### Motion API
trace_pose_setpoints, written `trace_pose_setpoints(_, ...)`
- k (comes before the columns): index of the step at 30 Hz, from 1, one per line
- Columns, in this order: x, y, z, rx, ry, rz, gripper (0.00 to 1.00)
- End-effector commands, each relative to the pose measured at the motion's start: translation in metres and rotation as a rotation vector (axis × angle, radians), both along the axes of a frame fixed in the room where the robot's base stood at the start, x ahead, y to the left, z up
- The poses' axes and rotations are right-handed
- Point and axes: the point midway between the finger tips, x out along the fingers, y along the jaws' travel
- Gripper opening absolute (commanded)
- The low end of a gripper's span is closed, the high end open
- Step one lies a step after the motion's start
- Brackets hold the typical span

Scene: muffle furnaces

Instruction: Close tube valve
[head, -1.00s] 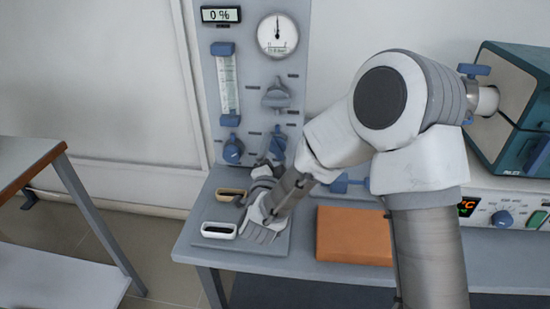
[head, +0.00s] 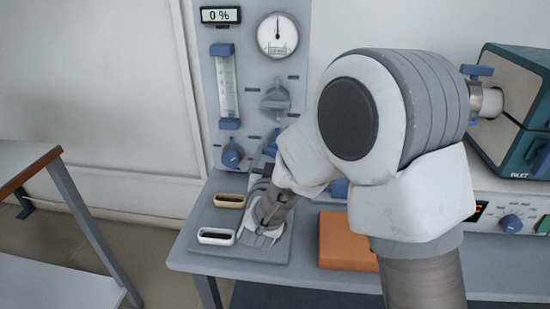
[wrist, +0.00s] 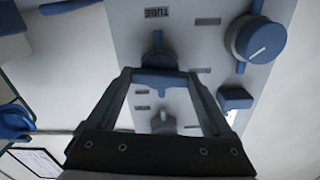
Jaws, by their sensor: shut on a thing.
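The tube valve (wrist: 158,60) is a blue handle on the grey panel, below the TUBE label (wrist: 157,13) in the wrist view. My gripper (wrist: 160,77) has a finger on each side of the handle's blue bar and is shut on it. In the head view, a bit of blue valve (head: 270,149) shows low on the panel, mostly hidden by my arm. My gripper (head: 263,176) is in front of it there, and its fingertips are hidden.
The panel (head: 252,60) carries a gauge (head: 277,35), a flow tube (head: 226,85), a grey knob (head: 275,98) and another blue valve (head: 232,155). Two small trays (head: 216,236) and an orange block (head: 340,243) lie on the bench. A teal furnace (head: 512,110) stands right.

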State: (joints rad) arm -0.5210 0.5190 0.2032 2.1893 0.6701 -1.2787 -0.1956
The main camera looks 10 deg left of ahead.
Motion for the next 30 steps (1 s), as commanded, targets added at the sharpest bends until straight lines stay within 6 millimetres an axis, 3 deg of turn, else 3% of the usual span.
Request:
trace_pose_setpoints(10,-0.0010,0.0001,-0.0020,-0.145,-0.003,0.001,0.29)
trace_pose_setpoints(27,-0.0011,-0.0001,-0.0026,-0.174,-0.004,0.001,0.29)
trace_pose_setpoints(28,-0.0011,-0.0001,-0.0026,-0.174,-0.004,0.001,0.90)
trace_pose_setpoints(30,-0.0009,0.0000,-0.0023,-0.173,-0.005,0.001,1.00)
